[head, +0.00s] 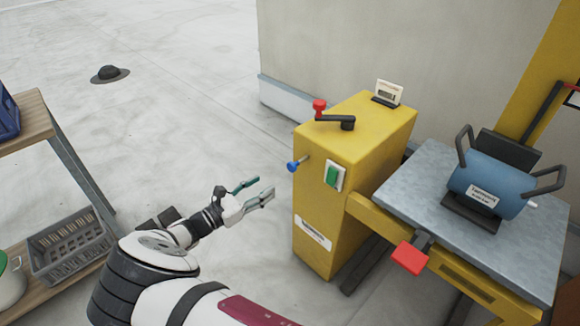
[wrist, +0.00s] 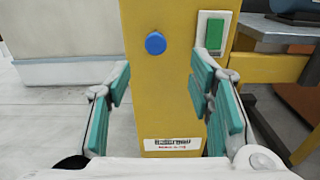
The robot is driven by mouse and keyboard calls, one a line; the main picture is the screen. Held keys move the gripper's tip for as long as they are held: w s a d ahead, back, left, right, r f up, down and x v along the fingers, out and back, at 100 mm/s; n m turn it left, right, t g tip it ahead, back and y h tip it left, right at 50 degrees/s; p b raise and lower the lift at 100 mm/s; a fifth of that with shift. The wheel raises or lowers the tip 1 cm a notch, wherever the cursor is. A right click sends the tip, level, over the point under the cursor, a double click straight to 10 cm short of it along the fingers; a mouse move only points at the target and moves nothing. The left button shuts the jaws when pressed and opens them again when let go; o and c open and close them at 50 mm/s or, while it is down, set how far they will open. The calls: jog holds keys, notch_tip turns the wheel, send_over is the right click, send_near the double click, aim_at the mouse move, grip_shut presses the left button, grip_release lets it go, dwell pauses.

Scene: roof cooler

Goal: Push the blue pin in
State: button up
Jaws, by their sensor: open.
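In the wrist view the pin's blue head (wrist: 156,43) faces me, a little above and between the fingers. My gripper (head: 266,189) is open and empty, left of the cabinet and apart from the pin. Its teal-padded fingers (wrist: 162,88) spread to either side in the wrist view.
A green switch (head: 333,175) sits right of the pin. A red-knobbed crank (head: 320,108) and small display (head: 388,92) are on top of the cabinet. A metal table (head: 410,190) with a blue motor-like unit (head: 488,183) stands right. A shelf with a grey basket (head: 68,250) stands left.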

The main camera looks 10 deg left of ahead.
aim_at(290, 168)
jog(key=x, duration=0.6)
jog(key=b+x, duration=0.1)
jog(key=x, duration=0.6)
jog(key=shift+w+a+f, duration=0.1)
jog(key=shift+w+a, duration=0.05)
jog(key=shift+w, duration=0.2)
grip_shut()
